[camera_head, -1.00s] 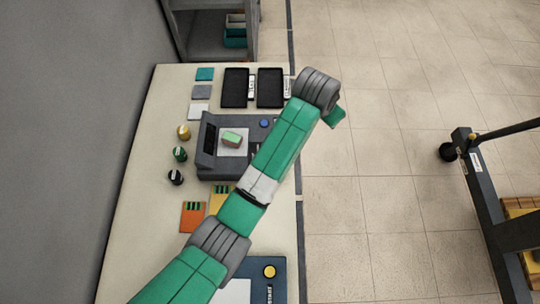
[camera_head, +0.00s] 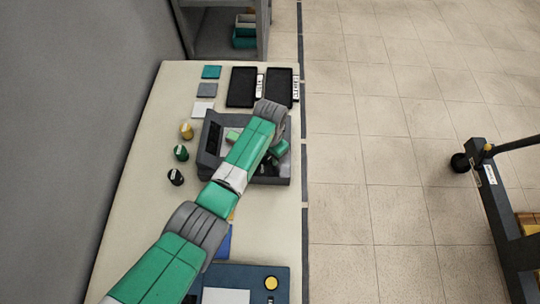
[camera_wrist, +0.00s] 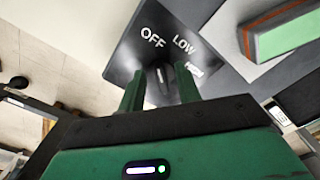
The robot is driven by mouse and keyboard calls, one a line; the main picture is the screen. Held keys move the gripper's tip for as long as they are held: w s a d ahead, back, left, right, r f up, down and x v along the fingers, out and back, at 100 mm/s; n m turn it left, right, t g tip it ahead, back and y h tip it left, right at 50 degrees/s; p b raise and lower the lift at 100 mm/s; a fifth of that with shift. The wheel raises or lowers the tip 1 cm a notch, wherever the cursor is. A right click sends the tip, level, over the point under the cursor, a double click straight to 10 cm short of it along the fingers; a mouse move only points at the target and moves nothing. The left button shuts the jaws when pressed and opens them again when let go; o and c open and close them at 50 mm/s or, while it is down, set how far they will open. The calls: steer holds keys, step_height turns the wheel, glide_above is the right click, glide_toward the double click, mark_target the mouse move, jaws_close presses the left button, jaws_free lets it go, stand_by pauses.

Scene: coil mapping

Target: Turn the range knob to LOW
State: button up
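The range knob (camera_wrist: 164,78) is small and dark with a white mark, on a dark grey panel face (camera_wrist: 133,55) in the wrist view. The labels OFF and LOW are printed beyond it, and a third label, partly hidden, is at its right. The white mark seems to point toward the OFF side, but it is small. My gripper (camera_wrist: 161,84) has its two green fingers apart, one on each side of the knob, with gaps showing. I cannot tell the height between fingertips and knob. In the head view my arm hides the knob on the grey instrument (camera_head: 207,165).
A green-topped block (camera_wrist: 285,35) lies on a pale pad on the instrument; it also shows in the head view (camera_head: 232,136). Two black trays (camera_head: 242,87) lie behind. Yellow, green and black knob-like pieces (camera_head: 181,153) stand left. A blue device (camera_head: 270,270) is in front.

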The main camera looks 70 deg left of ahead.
steer(key=shift+f, duration=0.1)
jaws_close()
steer(key=shift+m, duration=0.3)
steer(key=m, duration=0.4)
steer(key=shift+a+m+p, duration=0.2)
steer(key=shift+m+p, duration=0.1)
steer(key=shift+p, duration=0.1)
steer(key=shift+a+m, duration=0.2)
steer(key=shift+m, duration=2.1)
jaws_free()
